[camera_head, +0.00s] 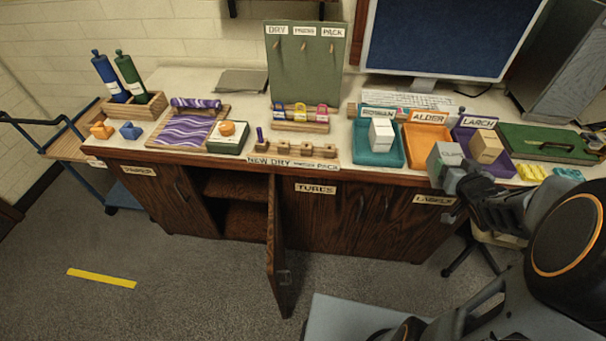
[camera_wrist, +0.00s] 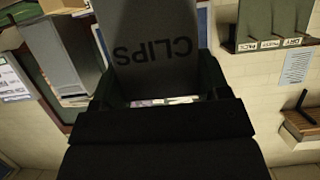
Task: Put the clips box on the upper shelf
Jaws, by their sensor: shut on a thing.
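The clips box (camera_head: 443,163) is a grey box marked CLIPS. An open cupboard under the counter shows an inner shelf (camera_head: 238,200) with dark space above and below. A wall shelf (camera_head: 285,14) is cut off at the top edge of the head view.
The cupboard door (camera_head: 275,245) stands open into the floor space. A purple tray (camera_head: 498,160) with a tan box (camera_head: 486,147), an orange tray (camera_head: 430,150) and a teal tray (camera_head: 378,154) with a white box (camera_head: 381,134) line the counter. A monitor (camera_head: 445,40) stands behind.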

